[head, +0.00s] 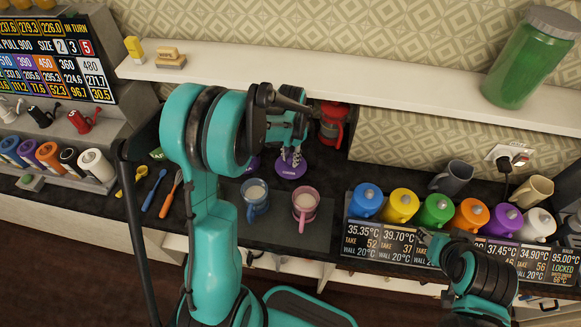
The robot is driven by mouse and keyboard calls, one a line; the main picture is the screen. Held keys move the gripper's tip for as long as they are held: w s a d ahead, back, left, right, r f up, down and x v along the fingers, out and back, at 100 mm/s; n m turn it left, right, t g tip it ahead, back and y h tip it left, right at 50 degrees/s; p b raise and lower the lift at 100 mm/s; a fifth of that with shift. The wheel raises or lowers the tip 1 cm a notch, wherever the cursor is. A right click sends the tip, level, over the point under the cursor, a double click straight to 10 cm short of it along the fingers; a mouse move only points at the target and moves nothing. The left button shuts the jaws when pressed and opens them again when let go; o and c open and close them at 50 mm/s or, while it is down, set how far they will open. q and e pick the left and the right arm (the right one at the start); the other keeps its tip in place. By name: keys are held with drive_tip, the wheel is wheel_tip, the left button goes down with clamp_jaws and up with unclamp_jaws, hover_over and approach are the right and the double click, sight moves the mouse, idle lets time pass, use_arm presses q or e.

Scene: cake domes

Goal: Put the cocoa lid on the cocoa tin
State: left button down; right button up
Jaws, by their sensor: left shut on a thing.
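A purple round thing with pale lettering (291,171), which looks like the cocoa tin or its lid, is on the dark counter below the shelf. My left gripper (291,157) points down and is shut at its top, apparently on the cocoa lid; the fingers hide most of the grip. Another purple piece (253,164) shows just left of it, partly hidden behind my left arm. I cannot tell for sure which purple piece is tin and which is lid. My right gripper (428,239) is over the row of labelled displays, far from both; its finger opening is unclear.
A blue mug (255,198) and a pink mug (305,204) stand in front of the purple things. A red container (332,124) is behind. Several coloured lidded pots, such as the green one (436,210), line the right. The white shelf (400,93) overhangs the back.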

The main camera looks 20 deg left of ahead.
sight(291, 158)
use_arm(q)
drive_tip(key=shift+r, duration=0.45)
use_arm(e)
drive_tip(key=shift+r, duration=0.3)
use_arm(q)
drive_tip(key=shift+r+p, duration=0.1)
drive_tip(key=shift+p, duration=0.2)
wheel_tip(291, 158, up, 6)
drive_tip(key=p, duration=0.4)
use_arm(e)
wheel_tip(291, 158, up, 4)
drive_tip(key=shift+r, duration=0.1)
